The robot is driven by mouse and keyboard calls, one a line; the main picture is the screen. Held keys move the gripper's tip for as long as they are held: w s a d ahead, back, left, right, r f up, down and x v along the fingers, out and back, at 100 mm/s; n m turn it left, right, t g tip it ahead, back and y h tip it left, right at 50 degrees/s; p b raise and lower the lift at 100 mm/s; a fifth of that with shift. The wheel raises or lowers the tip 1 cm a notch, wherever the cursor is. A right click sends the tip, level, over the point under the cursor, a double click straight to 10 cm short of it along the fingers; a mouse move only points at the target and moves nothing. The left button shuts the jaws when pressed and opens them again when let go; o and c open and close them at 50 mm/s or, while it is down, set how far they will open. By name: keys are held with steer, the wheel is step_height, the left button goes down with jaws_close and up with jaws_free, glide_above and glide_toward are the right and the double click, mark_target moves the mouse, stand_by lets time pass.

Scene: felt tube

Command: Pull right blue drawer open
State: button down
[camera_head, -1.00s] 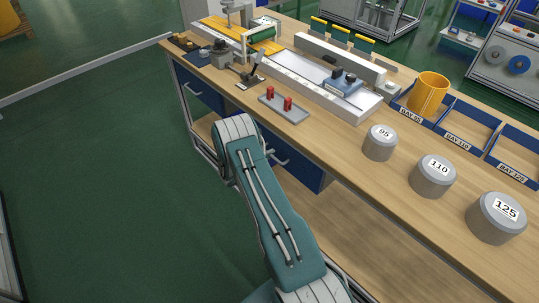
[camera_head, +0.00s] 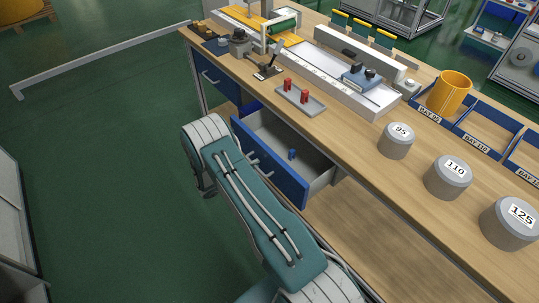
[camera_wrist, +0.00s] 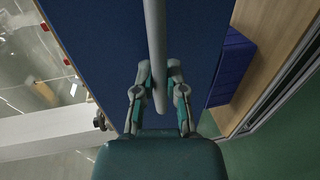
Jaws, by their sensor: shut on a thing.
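The right blue drawer (camera_head: 268,163) stands well open from the bench, its blue front pulled out toward my arm. A small blue object (camera_head: 292,154) lies inside it. In the wrist view the blue drawer front (camera_wrist: 205,45) fills the middle, with a grey bar handle (camera_wrist: 156,45) running down between my fingers. My gripper (camera_wrist: 160,92) is shut on the handle. In the head view my arm hides the gripper, and part of the handle shows on the drawer front.
The left blue drawer (camera_head: 213,80) is closed. On the wooden bench top (camera_head: 345,150) stand a grey tray with red pegs (camera_head: 300,98) and grey weights marked 95 (camera_head: 396,141), 110 (camera_head: 448,176) and 125 (camera_head: 510,221). Green floor (camera_head: 110,150) is clear left of my arm.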

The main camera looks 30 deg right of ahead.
steer(key=f+v, duration=0.3)
steer(key=v, duration=1.1)
steer(key=shift+s+a, duration=0.2)
steer(key=shift+a, duration=0.2)
steer(key=shift+f, duration=0.15)
steer(key=c, duration=0.7)
jaws_free()
steer(key=shift+w, duration=0.1)
steer(key=v, duration=1.2)
